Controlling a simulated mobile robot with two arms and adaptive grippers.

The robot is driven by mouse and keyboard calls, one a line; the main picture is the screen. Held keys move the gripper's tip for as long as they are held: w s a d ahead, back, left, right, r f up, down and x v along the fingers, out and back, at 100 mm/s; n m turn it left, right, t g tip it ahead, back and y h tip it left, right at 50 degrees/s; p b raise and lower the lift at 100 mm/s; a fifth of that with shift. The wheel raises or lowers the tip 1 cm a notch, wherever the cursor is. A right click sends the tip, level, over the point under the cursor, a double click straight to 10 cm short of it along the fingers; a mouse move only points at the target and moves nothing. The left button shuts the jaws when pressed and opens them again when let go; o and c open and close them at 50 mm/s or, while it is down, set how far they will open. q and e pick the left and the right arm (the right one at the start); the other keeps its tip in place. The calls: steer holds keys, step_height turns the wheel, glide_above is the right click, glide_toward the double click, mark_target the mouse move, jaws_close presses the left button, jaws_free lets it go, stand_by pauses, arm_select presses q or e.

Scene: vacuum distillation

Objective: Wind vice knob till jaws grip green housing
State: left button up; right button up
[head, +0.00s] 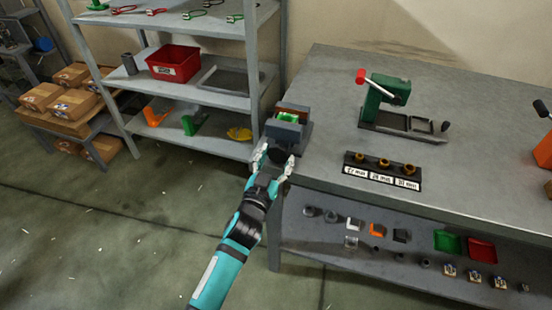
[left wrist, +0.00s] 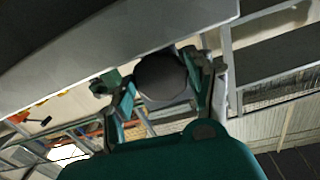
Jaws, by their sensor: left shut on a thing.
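The grey vice (head: 287,133) is at the left end of the workbench. The green housing (head: 288,117) sits between its jaws, with a brown part (head: 292,107) behind it. I cannot tell whether the jaws touch the housing. The dark round vice knob (head: 277,155) faces the bench edge; it also fills the middle of the left wrist view (left wrist: 162,75). My left gripper (head: 272,163) is shut on the knob, one finger on each side in the left wrist view (left wrist: 165,85). My right gripper is out of view.
On the workbench (head: 330,80) stand a green press with a red-tipped lever (head: 385,97) and a black rack with brass pieces (head: 382,168). A grey shelf unit (head: 200,95) is behind at the left. Small parts lie on the lower bench shelf (head: 320,245).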

arm_select(q)
steer(key=shift+m+p, duration=0.3)
steer(key=shift+m, duration=2.5)
steer(key=shift+a+f, duration=0.1)
steer(key=shift+f, duration=0.05)
steer(key=o, duration=1.2)
steer(key=shift+c, duration=0.2)
steer(key=v, duration=0.8)
steer(key=shift+r, duration=0.25)
